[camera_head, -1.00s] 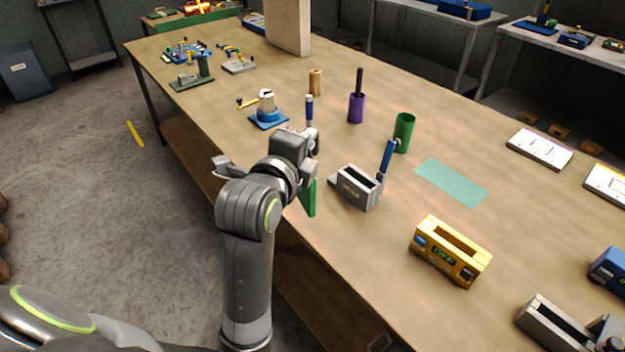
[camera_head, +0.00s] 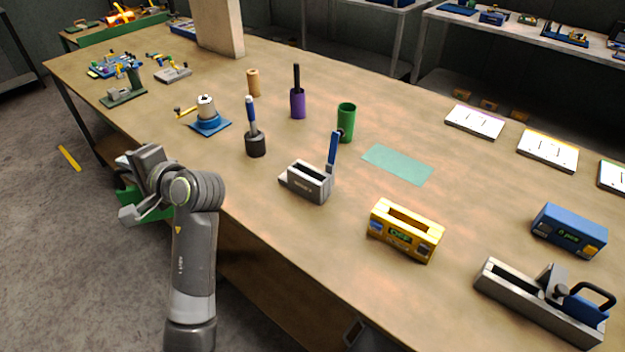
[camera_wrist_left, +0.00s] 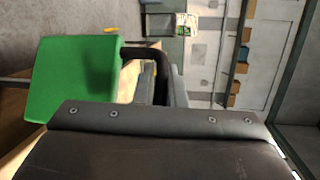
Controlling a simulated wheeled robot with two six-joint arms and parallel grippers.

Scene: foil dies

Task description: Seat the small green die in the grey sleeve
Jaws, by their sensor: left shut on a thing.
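My left gripper (camera_head: 132,190) is shut on the green die (camera_head: 156,213), left of the table's near edge. The die is partly hidden by the gripper in the head view. In the left wrist view the die (camera_wrist_left: 75,78) is a flat, bright green block with rounded corners at the left. The grey sleeve (camera_head: 307,184) stands on the table near its front edge, with a dark, open slot on top. It is well to the right of the die, and the two are apart. My right gripper is not in view.
A dark round-based tool (camera_head: 255,146) stands left of the sleeve. A teal mat (camera_head: 398,164) lies behind it.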

